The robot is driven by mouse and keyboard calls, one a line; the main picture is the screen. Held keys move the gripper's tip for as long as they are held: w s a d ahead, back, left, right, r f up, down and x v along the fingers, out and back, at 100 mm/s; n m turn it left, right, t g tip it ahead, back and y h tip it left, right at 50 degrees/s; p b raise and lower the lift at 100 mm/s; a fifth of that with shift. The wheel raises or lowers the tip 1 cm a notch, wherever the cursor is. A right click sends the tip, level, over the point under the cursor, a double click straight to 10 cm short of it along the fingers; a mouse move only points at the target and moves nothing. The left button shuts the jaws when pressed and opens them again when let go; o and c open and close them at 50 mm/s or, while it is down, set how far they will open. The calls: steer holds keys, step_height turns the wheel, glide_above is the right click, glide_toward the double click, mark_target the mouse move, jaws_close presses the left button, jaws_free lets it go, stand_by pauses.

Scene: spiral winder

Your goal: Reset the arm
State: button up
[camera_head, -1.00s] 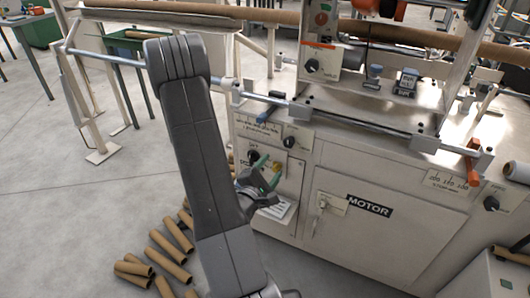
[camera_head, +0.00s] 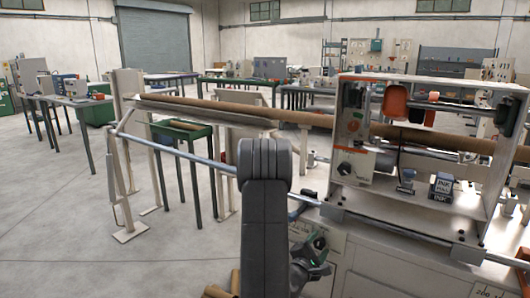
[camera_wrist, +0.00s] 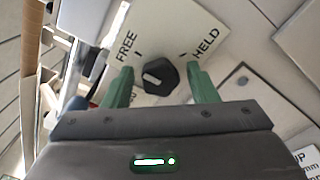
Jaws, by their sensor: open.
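My gripper (camera_wrist: 160,84) is open in the wrist view, its two green fingers spread apart with nothing held. A black knob (camera_wrist: 158,77) on a white plate (camera_wrist: 175,35) marked FREE and HELD shows beyond and between the fingertips; a gap shows on both sides of it. In the head view my grey arm stands upright in front of the winder (camera_head: 390,240). The gripper (camera_head: 318,246) is low beside its front panel, partly hidden by the arm.
A long steel bar (camera_head: 190,158) crosses behind my arm. A long cardboard tube (camera_head: 220,108) runs above it into the winder. A white stand (camera_head: 128,190) is at left. Open floor (camera_head: 60,230) lies at lower left. Work tables stand behind.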

stand_by(0.4)
steer(key=v, duration=1.4)
steer(key=x, duration=1.4)
steer(key=shift+w+d, duration=0.1)
steer(key=shift+d, duration=0.05)
steer(key=shift+f+m+b, duration=0.15)
steer(key=shift+m+b, duration=0.2)
steer(key=shift+m, duration=0.05)
steer(key=m+b, duration=0.1)
steer(key=m, duration=0.1)
steer(key=shift+m, duration=0.3)
steer(key=m+b, duration=0.3)
steer(key=m, duration=0.3)
steer(key=m+b, duration=0.3)
steer(key=m, duration=0.2)
steer(key=shift+m, duration=0.3)
steer(key=m+b, duration=0.1)
steer(key=m, duration=0.2)
